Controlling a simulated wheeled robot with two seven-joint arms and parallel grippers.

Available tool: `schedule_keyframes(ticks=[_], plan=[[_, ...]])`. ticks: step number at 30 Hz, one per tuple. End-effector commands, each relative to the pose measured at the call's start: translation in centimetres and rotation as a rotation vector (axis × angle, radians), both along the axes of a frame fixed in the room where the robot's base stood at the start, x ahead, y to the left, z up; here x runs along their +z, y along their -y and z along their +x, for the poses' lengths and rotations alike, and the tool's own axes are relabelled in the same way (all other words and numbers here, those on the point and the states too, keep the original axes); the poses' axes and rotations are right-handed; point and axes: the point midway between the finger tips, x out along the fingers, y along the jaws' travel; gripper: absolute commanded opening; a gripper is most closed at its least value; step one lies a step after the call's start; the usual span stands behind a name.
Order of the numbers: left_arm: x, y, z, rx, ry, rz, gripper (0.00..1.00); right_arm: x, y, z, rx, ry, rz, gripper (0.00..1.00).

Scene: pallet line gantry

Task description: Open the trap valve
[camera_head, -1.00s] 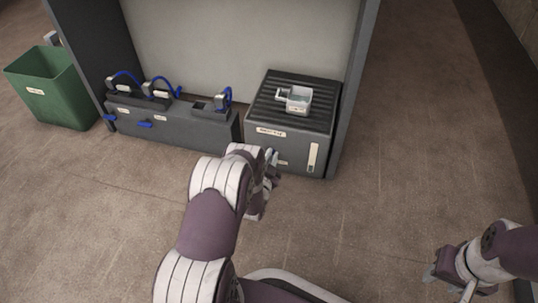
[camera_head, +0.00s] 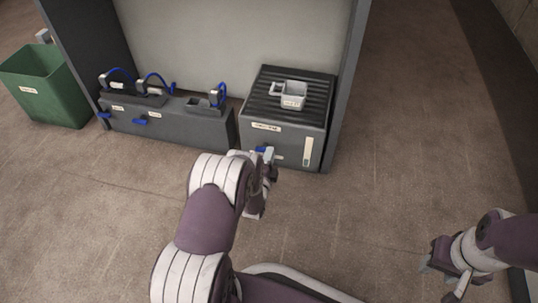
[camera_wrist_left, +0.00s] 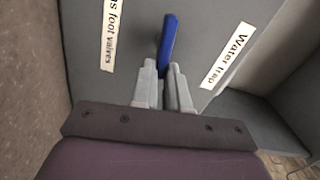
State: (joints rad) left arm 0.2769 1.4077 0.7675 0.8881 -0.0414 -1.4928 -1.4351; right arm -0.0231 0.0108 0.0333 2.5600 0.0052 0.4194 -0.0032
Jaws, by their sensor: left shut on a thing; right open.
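The grey water trap box (camera_head: 289,155) stands at the right end of the bench, and its front carries labels. A blue valve lever (camera_head: 261,149) sticks out of its front. My left gripper (camera_head: 267,155) is at that front face, shut on the blue lever, which also shows in the left wrist view (camera_wrist_left: 168,40), rising from between the fingertips (camera_wrist_left: 163,75). The "Water trap" label (camera_wrist_left: 227,55) is right of the lever in that view. The lever's lower end is hidden by the fingers. My right gripper (camera_head: 442,276) is open and empty at the lower right, over the floor.
A low dark bench (camera_head: 185,125) with blue-handled valves is to the left. A green bin (camera_head: 46,90) stands further left. The floor in front and to the right is clear.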

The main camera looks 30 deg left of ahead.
Motion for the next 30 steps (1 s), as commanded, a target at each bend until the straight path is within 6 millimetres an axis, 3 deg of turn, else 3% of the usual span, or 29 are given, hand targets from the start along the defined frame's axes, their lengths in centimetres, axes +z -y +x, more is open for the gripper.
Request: schedule_keyframes(ticks=[10,26,27,29,30], plan=[[-0.49,0.03,-0.14,0.0,-0.033,0.122,0.0,-0.1,0.0,0.0,0.0,0.0,0.0,0.43],[-0.54,0.01,-0.14,0.0,-0.039,0.144,0.0,-0.11,0.0,0.0,0.0,0.0,0.0,0.43],[-0.55,0.02,-0.14,0.0,-0.039,0.144,0.21,-0.11,0.0,0.0,0.0,0.0,0.0,0.43],[-0.54,0.02,-0.14,0.0,-0.039,0.144,0.4,-0.11,0.0,0.0,0.0,0.0,0.0,0.43],[-0.52,0.02,-0.12,0.0,-0.039,0.143,0.4,-0.11,0.0,0.0,0.0,0.0,0.0,0.43]])
